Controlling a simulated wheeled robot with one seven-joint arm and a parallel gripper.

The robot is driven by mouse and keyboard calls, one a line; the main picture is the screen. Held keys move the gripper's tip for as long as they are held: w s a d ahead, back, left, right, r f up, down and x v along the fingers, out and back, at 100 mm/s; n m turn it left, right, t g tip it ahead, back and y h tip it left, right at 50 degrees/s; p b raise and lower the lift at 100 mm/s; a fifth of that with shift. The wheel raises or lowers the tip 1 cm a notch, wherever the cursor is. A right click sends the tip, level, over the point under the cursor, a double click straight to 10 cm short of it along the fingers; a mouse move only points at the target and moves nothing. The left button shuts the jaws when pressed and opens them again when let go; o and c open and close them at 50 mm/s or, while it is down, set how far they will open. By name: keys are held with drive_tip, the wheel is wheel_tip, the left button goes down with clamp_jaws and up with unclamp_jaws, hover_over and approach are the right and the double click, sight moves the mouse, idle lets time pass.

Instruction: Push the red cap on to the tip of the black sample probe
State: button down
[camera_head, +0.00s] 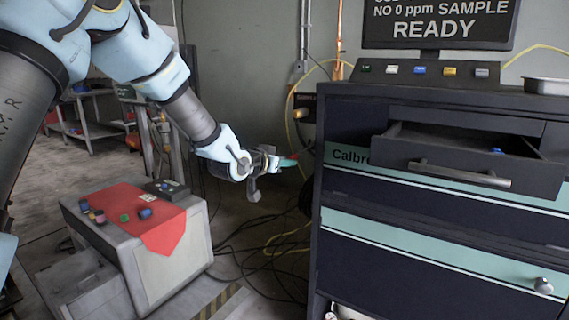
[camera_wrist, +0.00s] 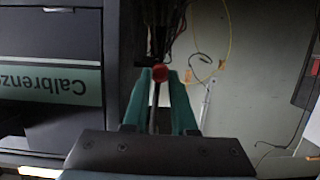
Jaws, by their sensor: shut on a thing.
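My gripper (camera_head: 286,162) is stretched out to the left side of the dark cabinet, with its teal fingers pointing right. It is shut on the red cap (camera_wrist: 159,74), which sits between the fingertips in the wrist view. In the head view only a small red bit of the cap (camera_head: 294,157) shows at the finger ends. A thin dark strip runs between the fingers behind the cap in the wrist view; I cannot tell what it is. I cannot make out the black sample probe for certain in either view.
The dark cabinet (camera_head: 345,225) stands close to the right, with an open drawer (camera_head: 465,165) and a monitor (camera_head: 440,22) above. Loose cables (camera_head: 270,245) lie on the floor below. A grey box with a red cloth (camera_head: 165,238) and several small coloured items stands at left.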

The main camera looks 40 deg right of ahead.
drive_tip(key=shift+d, duration=0.3)
drive_tip(key=c, duration=0.6)
unclamp_jaws()
drive_tip(key=shift+w, duration=0.1)
drive_tip(key=shift+c, duration=0.2)
drive_tip(key=b+v, duration=0.1)
drive_tip(key=v, duration=1)
drive_tip(key=w+a+f+n+t+y+p, duration=0.1)
drive_tip(key=w+a+n+y+p, duration=0.35)
drive_tip(key=a, duration=0.95)
drive_tip(key=w+a+f+n+t+y+p, duration=0.1)
drive_tip(key=w+a+f+n+t+y, duration=0.15)
drive_tip(key=w+a+y, duration=0.75)
drive_tip(key=s+a+n+g+p, duration=0.1)
drive_tip(key=s+a+n+g, duration=0.1)
drive_tip(key=s+a, duration=0.3)
drive_tip(key=s+a+r+n+g+p, duration=0.1)
drive_tip(key=s+a, duration=0.3)
drive_tip(key=a, duration=0.8)
drive_tip(key=s+a+n+g+p, duration=0.1)
drive_tip(key=s+a+n, duration=0.3)
drive_tip(key=a, duration=0.5)
drive_tip(key=shift+s+g+p, duration=0.4)
drive_tip(key=shift+s+g, duration=0.45)
